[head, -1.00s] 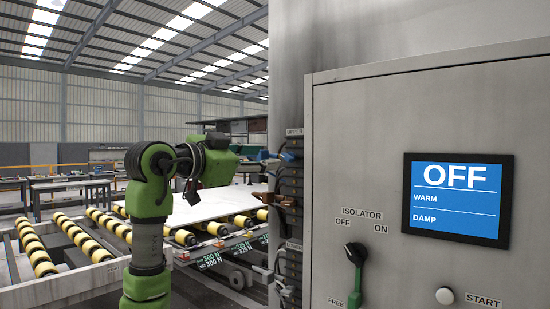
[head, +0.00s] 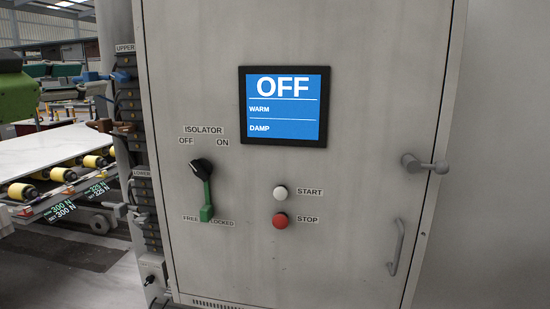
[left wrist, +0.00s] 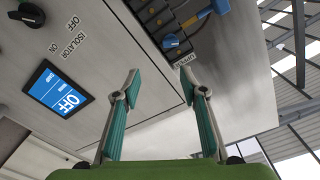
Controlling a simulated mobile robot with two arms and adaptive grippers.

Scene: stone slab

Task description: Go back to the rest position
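My left arm's green housing (head: 15,95) shows at the left edge of the head view; its fingers are outside that view. In the left wrist view my left gripper (left wrist: 158,72) has its two teal-padded fingers spread apart, with nothing between them. The grey cabinet lies beyond the fingers, apart from them as far as I can tell. The cabinet door (head: 350,190) carries a blue screen (head: 284,105) reading OFF, WARM, DAMP. Below it is the black isolator knob (head: 201,167) with a green lever (head: 206,205) hanging under it. My right gripper is in neither view.
The door has a white START button (head: 280,193), a red STOP button (head: 281,221), a latch (head: 425,163) and a handle (head: 396,247). A terminal strip (head: 128,110) runs along the cabinet's left side. A white slab (head: 50,148) lies on the roller conveyor at left.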

